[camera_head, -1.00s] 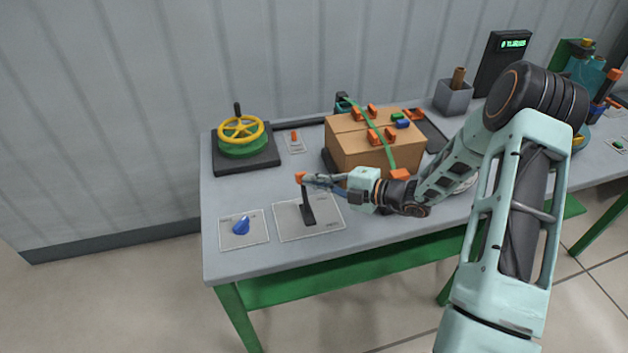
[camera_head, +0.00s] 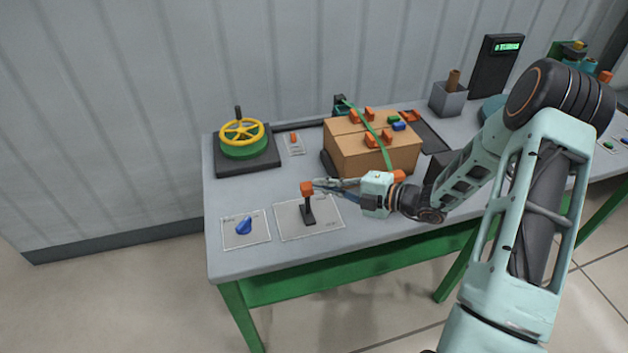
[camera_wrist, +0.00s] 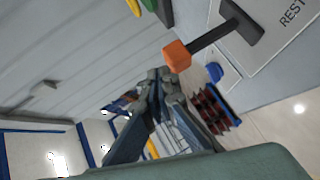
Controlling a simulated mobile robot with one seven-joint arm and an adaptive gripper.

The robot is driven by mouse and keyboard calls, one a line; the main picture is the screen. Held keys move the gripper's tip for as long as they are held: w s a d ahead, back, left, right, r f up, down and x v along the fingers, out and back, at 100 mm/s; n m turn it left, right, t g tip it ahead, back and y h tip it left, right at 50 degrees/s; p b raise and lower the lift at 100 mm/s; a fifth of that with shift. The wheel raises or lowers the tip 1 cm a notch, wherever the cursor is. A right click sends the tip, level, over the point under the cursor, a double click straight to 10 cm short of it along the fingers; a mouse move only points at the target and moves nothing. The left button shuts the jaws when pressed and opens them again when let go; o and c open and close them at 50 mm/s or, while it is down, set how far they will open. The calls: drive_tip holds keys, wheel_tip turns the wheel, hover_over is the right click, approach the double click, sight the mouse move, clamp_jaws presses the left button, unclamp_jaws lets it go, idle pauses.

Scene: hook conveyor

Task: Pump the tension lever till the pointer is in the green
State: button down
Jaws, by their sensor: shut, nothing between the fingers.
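A black lever with an orange knob (camera_head: 307,188) stands on a pale marked sheet (camera_head: 325,230) near the bench's front left. The knob (camera_wrist: 177,55) and its black shaft also show at the top of the wrist view, beside a printed "REST". My gripper (camera_head: 318,186) is shut and empty, reaching in from the right. Its fingertips (camera_wrist: 165,82) are right at the knob; I cannot tell whether they touch it. I cannot make out a pointer or a green zone in either view.
A brown box (camera_head: 370,155) with a green strap and orange clips stands behind my gripper. A yellow handwheel (camera_head: 241,131) is at the back left. A blue knob (camera_head: 244,226) lies on a sheet left of the lever. A grey cup (camera_head: 448,100) stands further back.

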drive_tip(key=v, duration=0.7)
drive_tip(key=shift+d+r+b, duration=0.3)
drive_tip(key=shift+r+b, duration=0.05)
drive_tip(key=shift+r, duration=0.05)
drive_tip(key=shift+w, duration=0.1)
idle(0.6)
drive_tip(key=s+d+f+n+t+y+b, duration=0.1)
drive_tip(key=s+f+b, duration=0.5)
drive_tip(key=b, duration=1.5)
drive_tip(key=shift+s+d+f+n+y+b, duration=0.15)
drive_tip(key=shift+s+d+n+y+b, duration=0.15)
drive_tip(key=shift+s+d+n+y, duration=0.4)
drive_tip(key=shift+s+a+t, duration=0.1)
drive_tip(key=shift+a+t, duration=0.15)
drive_tip(key=shift+t, duration=0.15)
